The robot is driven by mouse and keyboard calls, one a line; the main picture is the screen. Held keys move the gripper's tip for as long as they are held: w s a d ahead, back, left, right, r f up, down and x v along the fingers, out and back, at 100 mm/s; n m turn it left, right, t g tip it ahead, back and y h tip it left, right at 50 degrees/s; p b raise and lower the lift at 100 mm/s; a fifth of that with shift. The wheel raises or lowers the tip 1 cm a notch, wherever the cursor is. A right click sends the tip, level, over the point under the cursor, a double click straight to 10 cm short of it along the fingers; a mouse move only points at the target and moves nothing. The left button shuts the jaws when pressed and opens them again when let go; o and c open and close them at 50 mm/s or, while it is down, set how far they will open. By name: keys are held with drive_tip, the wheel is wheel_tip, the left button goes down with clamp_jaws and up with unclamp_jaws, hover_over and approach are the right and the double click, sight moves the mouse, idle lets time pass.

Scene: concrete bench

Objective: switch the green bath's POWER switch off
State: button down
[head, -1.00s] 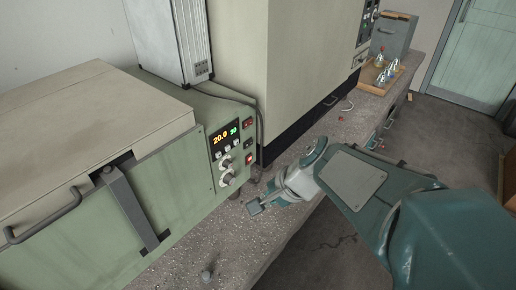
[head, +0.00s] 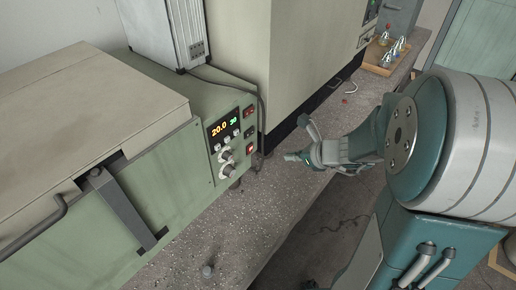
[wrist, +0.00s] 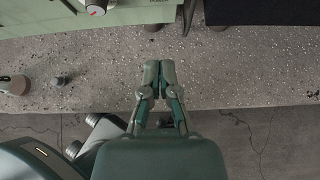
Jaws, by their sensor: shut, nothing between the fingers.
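The green bath (head: 170,185) stands at the left of the bench. Its control panel (head: 230,140) has a lit display reading 20.0 and 30, pale buttons, two knobs, and a column of switches at the right. The lowest switch (head: 250,149) glows red; its label is too small to read here. My gripper (head: 290,157) is to the right of the panel, over the bench and apart from the switches. In the wrist view its fingers (wrist: 158,78) are together and empty above the bench. Only the panel's lower edge and a knob (wrist: 95,7) show there; the switches are out of frame.
A large beige cabinet (head: 290,60) stands behind the bath's right side, with a cable (head: 235,76) running down between them. A wooden tray (head: 383,58) with flasks is at the far end. A small knob-like object (head: 208,271) stands on the front bench. The bench edge (wrist: 240,107) lies below my gripper.

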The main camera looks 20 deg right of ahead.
sight(251, 149)
drive_tip(key=shift+w+a+r+x, duration=0.15)
drive_tip(key=shift+w+r+x, duration=0.15)
drive_tip(key=shift+x, duration=1.85)
drive_tip(key=shift+w+a+r+x, duration=0.15)
drive_tip(key=shift+r+x, duration=0.3)
drive_tip(key=shift+x, duration=1.7)
drive_tip(key=shift+w+a+r+x, duration=0.1)
drive_tip(key=shift+w+r+x, duration=0.25)
drive_tip(key=shift+x, duration=1.8)
drive_tip(key=shift+w+a+r, duration=0.1)
drive_tip(key=shift+w+a, duration=0.05)
drive_tip(key=shift+r, duration=0.1)
drive_tip(key=shift+r, duration=0.7)
